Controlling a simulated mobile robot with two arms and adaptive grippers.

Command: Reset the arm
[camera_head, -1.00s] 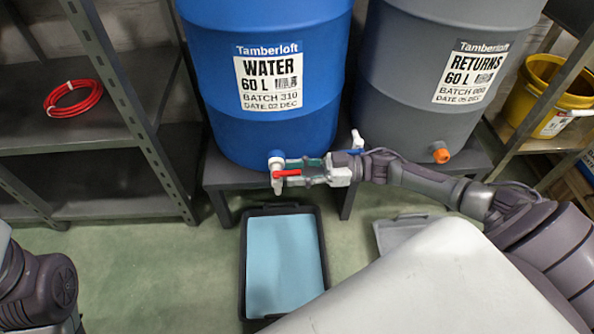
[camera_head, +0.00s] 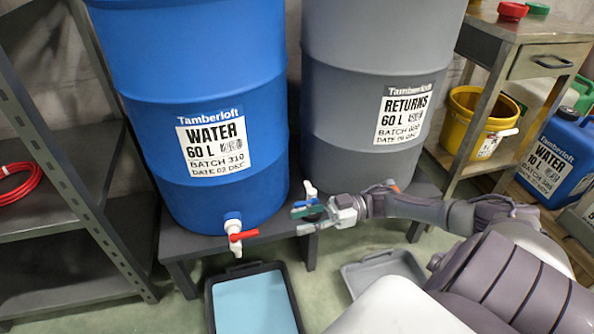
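My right gripper (camera_head: 298,220) is open and empty, its two fingers pointing left, in front of the bench between the two drums. It is apart from and to the right of the white tap (camera_head: 233,225) on the blue WATER drum (camera_head: 205,90). The tap's red handle (camera_head: 246,235) lies sideways, pointing right. No stream shows below it. My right arm reaches in from the lower right. My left arm and gripper are out of view.
A black tray (camera_head: 292,292) with light blue contents sits below the tap. A grey RETURNS drum (camera_head: 365,75) has a white tap with a blue handle (camera_head: 307,203), close behind my gripper. A grey tray (camera_head: 385,268) lies on the floor. Shelving (camera_head: 70,175) stands left.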

